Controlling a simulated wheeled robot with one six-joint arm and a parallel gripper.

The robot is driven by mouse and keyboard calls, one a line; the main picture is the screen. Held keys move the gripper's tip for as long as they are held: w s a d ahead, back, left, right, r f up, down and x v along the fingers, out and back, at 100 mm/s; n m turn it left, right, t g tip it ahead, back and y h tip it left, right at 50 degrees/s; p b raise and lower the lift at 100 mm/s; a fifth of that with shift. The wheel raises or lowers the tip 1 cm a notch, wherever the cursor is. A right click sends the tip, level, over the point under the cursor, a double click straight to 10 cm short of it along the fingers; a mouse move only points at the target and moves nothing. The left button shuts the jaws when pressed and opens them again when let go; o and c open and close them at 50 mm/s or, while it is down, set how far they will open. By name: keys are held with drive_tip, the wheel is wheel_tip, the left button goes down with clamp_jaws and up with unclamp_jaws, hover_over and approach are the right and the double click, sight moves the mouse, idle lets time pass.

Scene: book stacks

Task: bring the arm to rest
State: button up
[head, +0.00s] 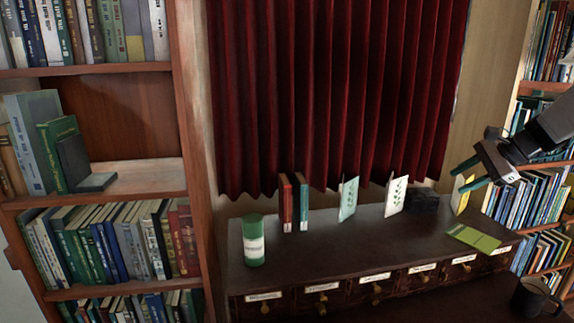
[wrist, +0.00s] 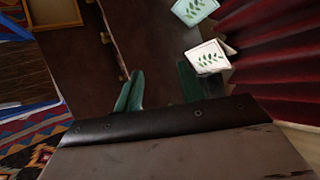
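My gripper (head: 463,177) is at the right of the head view, raised in front of the right bookshelf and above the right end of the drawer cabinet (head: 330,240). In the wrist view my gripper (wrist: 160,88) shows two green fingers set apart, with nothing between them. It is open and empty. The dark cabinet top (wrist: 85,55) lies below and beyond the fingers. A white card with a leaf print (wrist: 208,57) is just right of the right finger in that view.
On the cabinet stand a green canister (head: 254,240), red and teal books (head: 286,203), leaf-print cards (head: 348,198), a dark box (head: 423,200) and a flat green card (head: 473,238). A dark mug (head: 531,296) is at lower right. A red curtain (head: 330,90) hangs behind.

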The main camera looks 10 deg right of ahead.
drive_tip(key=s+a+f+n+g+h, duration=0.2)
drive_tip(key=s+a+n, duration=0.6)
drive_tip(key=s+a, duration=0.5)
drive_tip(key=s+a+f+n+g+h, duration=0.1)
drive_tip(key=s+a+n+h, duration=0.3)
drive_tip(key=s+a+n, duration=0.5)
drive_tip(key=s+a+g, duration=0.1)
drive_tip(key=s+a, duration=0.3)
drive_tip(key=s, duration=0.7)
drive_tip(key=shift+a+f+g, duration=0.15)
drive_tip(key=shift+f+g, duration=0.25)
